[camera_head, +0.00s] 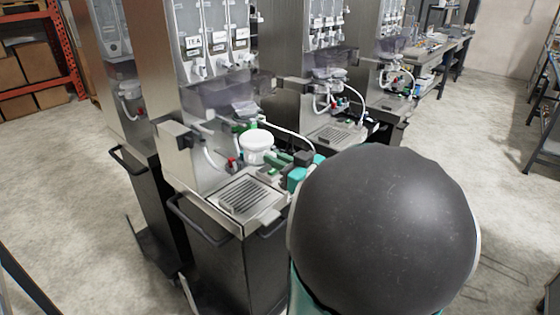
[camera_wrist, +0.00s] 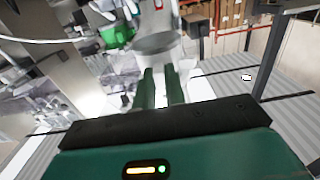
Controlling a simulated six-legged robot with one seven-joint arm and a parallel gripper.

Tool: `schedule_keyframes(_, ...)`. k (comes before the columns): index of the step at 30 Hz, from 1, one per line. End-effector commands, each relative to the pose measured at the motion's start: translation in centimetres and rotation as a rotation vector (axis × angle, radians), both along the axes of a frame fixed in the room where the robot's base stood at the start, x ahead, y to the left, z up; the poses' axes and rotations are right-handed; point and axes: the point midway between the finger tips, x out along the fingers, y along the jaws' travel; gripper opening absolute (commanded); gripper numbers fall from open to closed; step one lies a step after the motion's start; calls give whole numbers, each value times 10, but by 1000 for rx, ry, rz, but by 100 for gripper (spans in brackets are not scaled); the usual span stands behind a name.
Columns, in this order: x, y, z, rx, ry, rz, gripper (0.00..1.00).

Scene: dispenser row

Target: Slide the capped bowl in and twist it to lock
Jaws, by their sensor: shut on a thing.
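The white capped bowl (camera_head: 256,143) is at the front of the nearest dispenser (camera_head: 190,120), above and behind its slatted drip tray (camera_head: 243,197). The bowl looks upright. My gripper (camera_head: 274,157) reaches it from the right and is shut on its near side. In the wrist view, the two green fingers (camera_wrist: 160,72) point up at the bowl's greyish round shape (camera_wrist: 156,43). The exact grip point is hard to make out. The seat behind the bowl is partly hidden, so I cannot tell whether the bowl touches it.
More dispensers (camera_head: 325,75) stand in a row to the right and behind, with hoses and valves at their fronts. A black handle (camera_head: 200,222) juts from the nearest cart. Orange shelving (camera_head: 65,45) is at far left. The concrete floor at left is clear.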

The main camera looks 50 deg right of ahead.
Motion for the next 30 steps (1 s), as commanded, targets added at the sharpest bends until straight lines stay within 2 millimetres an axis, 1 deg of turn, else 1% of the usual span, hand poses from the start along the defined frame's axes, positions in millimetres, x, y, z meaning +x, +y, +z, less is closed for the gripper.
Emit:
schedule_keyframes(19, 62, 2, 0, 1, 0, 1, 0)
schedule_keyframes(24, 71, 2, 0, 1, 0, 0, 0)
schedule_keyframes(30, 73, 2, 0, 0, -1, 0, 0)
